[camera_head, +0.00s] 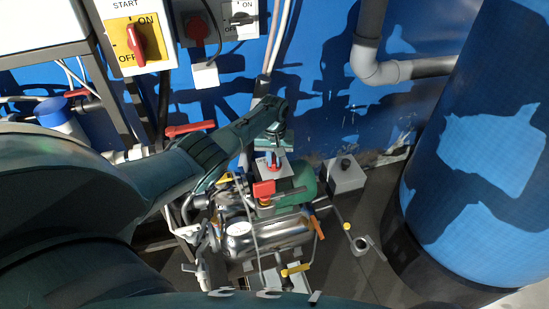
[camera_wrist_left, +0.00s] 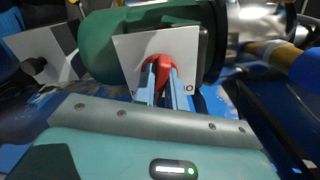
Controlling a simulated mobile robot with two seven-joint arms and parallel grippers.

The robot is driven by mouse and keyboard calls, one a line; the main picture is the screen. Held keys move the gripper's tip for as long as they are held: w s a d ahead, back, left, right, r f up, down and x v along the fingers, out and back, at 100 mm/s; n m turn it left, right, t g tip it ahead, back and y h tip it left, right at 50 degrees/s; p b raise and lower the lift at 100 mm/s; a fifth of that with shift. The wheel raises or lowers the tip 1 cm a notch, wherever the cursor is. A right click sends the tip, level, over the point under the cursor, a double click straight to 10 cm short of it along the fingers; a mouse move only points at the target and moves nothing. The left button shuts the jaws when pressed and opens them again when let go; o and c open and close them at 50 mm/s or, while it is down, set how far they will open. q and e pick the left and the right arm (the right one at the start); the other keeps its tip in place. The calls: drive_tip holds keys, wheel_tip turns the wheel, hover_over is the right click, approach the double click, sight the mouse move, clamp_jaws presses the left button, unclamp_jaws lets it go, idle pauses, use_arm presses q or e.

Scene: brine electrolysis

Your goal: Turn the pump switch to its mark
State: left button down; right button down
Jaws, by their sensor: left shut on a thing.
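The pump switch is a red knob (camera_wrist_left: 158,66) on a white square plate (camera_wrist_left: 127,46), mounted against a green motor body (camera_wrist_left: 98,42). In the head view the knob (camera_head: 274,165) and its plate (camera_head: 264,175) show just below my left gripper (camera_head: 275,152). In the left wrist view, the two narrow fingers of that gripper (camera_wrist_left: 161,82) stand on either side of the knob and are shut on it. An "O" label shows near the plate's lower right corner. The fingers hide part of the plate, and I cannot read the mark the knob points to. My right gripper is not in view.
A silver tank (camera_head: 262,236) with valves and pipes lies below the switch. A grey box with a black knob (camera_head: 346,174) stands right of it. A yellow START switch panel (camera_head: 124,53) hangs upper left. A large blue tank (camera_head: 480,140) fills the right side.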

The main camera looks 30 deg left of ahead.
sight(274, 158)
use_arm(q)
drive_tip(key=m, duration=0.4)
drive_tip(key=shift+m, duration=0.4)
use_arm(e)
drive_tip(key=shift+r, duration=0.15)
use_arm(q)
drive_tip(key=shift+m, duration=0.3)
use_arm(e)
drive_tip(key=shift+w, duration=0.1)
use_arm(q)
drive_tip(key=c, duration=1.4)
unclamp_jaws()
drive_tip(key=shift+c, duration=0.2)
